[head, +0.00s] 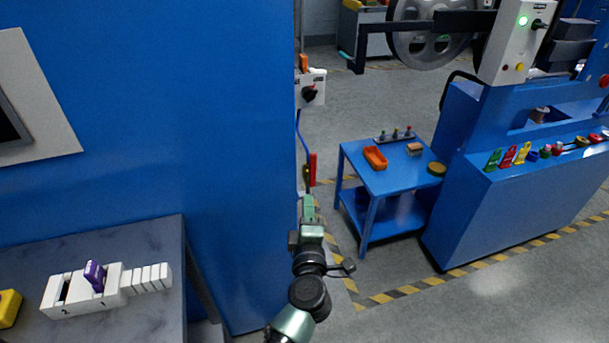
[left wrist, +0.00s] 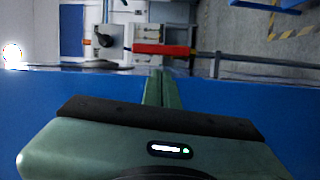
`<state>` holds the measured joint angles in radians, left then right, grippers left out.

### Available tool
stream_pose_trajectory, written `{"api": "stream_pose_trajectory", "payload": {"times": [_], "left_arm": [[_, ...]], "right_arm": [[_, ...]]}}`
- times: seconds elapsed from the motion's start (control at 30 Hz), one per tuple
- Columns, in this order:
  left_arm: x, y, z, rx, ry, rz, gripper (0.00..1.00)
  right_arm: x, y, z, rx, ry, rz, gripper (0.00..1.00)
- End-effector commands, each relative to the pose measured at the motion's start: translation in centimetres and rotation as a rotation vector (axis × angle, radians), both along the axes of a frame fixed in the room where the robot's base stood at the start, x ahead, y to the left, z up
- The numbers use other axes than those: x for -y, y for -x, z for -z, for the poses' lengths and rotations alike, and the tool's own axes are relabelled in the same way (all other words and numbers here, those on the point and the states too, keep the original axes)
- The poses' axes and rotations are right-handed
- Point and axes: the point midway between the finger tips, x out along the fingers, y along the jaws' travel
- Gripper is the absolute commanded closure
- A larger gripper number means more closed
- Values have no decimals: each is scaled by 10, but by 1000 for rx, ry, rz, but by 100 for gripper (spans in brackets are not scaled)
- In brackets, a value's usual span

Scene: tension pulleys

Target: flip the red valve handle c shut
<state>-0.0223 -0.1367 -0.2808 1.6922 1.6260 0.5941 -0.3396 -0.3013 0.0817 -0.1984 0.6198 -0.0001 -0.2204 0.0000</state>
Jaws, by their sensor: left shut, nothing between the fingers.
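The red valve handle (head: 313,168) shows in the head view as a narrow upright strip just right of the blue panel's edge. In the left wrist view the red handle (left wrist: 160,49) lies lengthwise across the picture, beyond the fingertips, with a pipe running off to its right. My left gripper (head: 308,202) is just below the handle in the head view. Its green fingers (left wrist: 160,77) are shut together and empty, and a gap seems to show between them and the handle. I cannot tell its exact depth. My right gripper is in neither view.
A big blue panel (head: 236,130) stands close to the left of my arm. A white box with a black knob (head: 310,92) sits above the handle. A blue cart (head: 397,176) stands to the right, with clear floor before it. A grey bench (head: 120,240) is at left.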

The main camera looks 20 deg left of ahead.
Motion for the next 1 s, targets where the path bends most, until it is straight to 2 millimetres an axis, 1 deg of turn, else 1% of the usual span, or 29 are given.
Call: {"api": "stream_pose_trajectory", "payload": {"times": [0.03,0.07,0.17,0.57,0.67,1.0], "left_arm": [[-2,0,-9,15,40,-13,100],[-3,0,-13,20,58,-19,100],[-5,0,-20,28,94,-29,100],[-6,-3,-21,29,99,-29,100],[-8,-12,-22,30,98,-29,100],[-29,-69,-21,30,97,-29,100]], "right_arm": [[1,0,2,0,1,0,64],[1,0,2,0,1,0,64],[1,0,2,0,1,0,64],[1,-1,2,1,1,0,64],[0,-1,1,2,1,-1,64],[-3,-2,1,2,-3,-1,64]]}}
